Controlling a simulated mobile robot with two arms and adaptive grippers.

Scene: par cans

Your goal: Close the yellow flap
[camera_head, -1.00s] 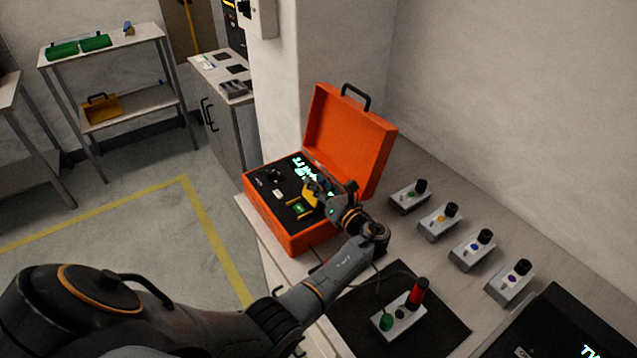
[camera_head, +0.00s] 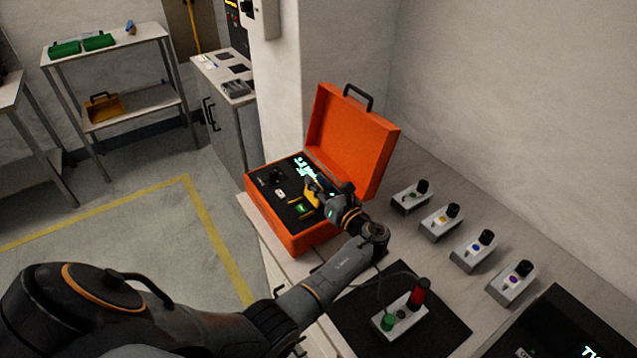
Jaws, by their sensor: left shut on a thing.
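An orange case (camera_head: 290,237) stands on the bench with its lid (camera_head: 352,140) raised. Inside is a dark panel (camera_head: 272,195) with a lit display, knobs and a small green-lit element framed in yellow (camera_head: 301,209). The yellow flap (camera_head: 312,191) stands up from the panel beside that green element. My left gripper (camera_head: 318,188) reaches in from the right over the panel and is shut on the yellow flap. The gripper's wrist hides part of the panel and the display. My right gripper is not in view.
Several grey boxes with black knobs (camera_head: 441,222) line the bench to the right. A box with a red and a green plug (camera_head: 400,316) sits on a black mat (camera_head: 448,335) near my forearm. The case's raised lid stands close behind my gripper.

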